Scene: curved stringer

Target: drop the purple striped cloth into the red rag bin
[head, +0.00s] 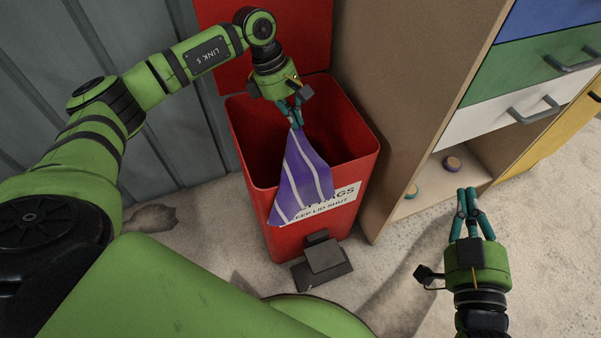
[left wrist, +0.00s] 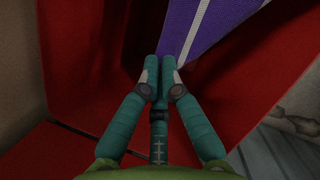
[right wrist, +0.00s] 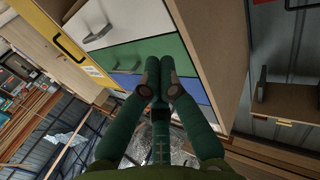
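The purple cloth (head: 298,178) with white stripes hangs from my left gripper (head: 294,122) over the red rag bin (head: 262,202). Its lower part drapes across the bin's front rim and covers part of the white label. In the left wrist view my left gripper (left wrist: 160,88) is shut on the cloth (left wrist: 200,28), with the red bin wall (left wrist: 90,60) around it. The bin's lid (head: 290,45) stands open at the back. My right gripper (head: 467,212) is away to the right, beside the cabinet, its fingertips together and empty; it also shows in the right wrist view (right wrist: 160,82).
A wooden cabinet (head: 400,110) with blue, green, white and yellow fronts stands right of the bin. A dark pedal (head: 322,262) juts from the bin's foot. A grey ribbed wall (head: 165,130) is at left.

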